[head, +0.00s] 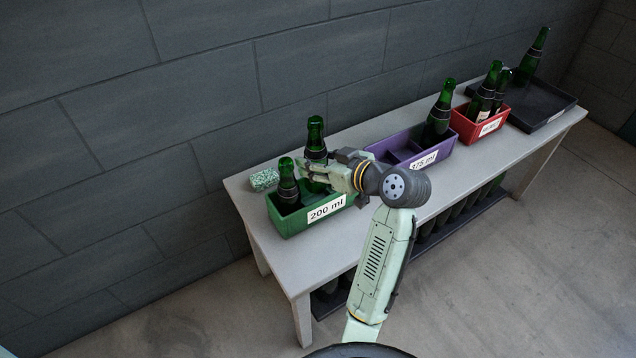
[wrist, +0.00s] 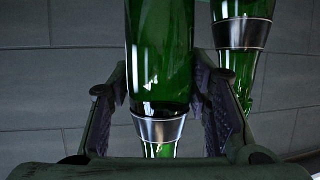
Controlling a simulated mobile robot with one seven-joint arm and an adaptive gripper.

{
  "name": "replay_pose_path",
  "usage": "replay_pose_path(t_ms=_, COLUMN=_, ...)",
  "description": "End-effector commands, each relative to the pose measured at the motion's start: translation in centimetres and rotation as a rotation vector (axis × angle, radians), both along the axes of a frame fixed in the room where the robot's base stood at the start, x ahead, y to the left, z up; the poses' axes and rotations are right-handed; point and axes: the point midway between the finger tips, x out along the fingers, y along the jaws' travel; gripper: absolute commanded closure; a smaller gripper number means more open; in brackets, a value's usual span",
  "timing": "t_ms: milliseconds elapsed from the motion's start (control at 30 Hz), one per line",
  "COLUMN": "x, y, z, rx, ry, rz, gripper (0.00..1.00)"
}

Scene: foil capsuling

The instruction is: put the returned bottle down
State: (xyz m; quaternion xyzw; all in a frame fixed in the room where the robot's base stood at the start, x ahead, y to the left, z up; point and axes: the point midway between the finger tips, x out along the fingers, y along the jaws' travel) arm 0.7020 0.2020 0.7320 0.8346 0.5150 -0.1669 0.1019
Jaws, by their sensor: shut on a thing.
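My gripper (head: 322,174) is shut on a dark green bottle (head: 316,137) at the green crate marked 200 ml (head: 283,227). The held bottle looks upright; its lower part is hidden by my gripper and the crate, so I cannot tell whether it touches the crate floor. In the wrist view the held bottle (wrist: 160,60) is between the two fingers, with a silver-grey band on it. Another green bottle (head: 287,185) stands at the left of the same crate; it also shows at the right of the wrist view (wrist: 243,70).
A green-and-white patterned roll (head: 264,180) lies behind the crate on the grey table (head: 270,252). To the right are a purple 375 ml crate (head: 437,160) with a bottle, a red crate (head: 468,134) with bottles, and a black tray (head: 552,110) with a tilted bottle. A wall rises behind.

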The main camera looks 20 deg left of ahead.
Motion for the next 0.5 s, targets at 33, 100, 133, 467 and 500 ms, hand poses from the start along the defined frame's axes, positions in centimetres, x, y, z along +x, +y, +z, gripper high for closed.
replay_pose_path(t_ms=33, x=-0.1, y=0.0, z=-1.1, rx=0.000, ry=0.005, rz=0.000, gripper=0.91)
replay_pose_path(t_ms=100, x=0.0, y=0.0, z=-2.2, rx=0.001, ry=0.002, rz=-0.001, gripper=0.91)
replay_pose_path(t_ms=133, x=0.0, y=0.0, z=-2.5, rx=0.001, ry=0.002, rz=-0.001, gripper=0.91)
replay_pose_path(t_ms=467, x=0.0, y=0.0, z=-5.7, rx=0.002, ry=0.003, rz=0.001, gripper=0.91)
replay_pose_path(t_ms=500, x=0.0, y=0.0, z=-6.3, rx=0.001, ry=0.002, rz=0.001, gripper=0.91)
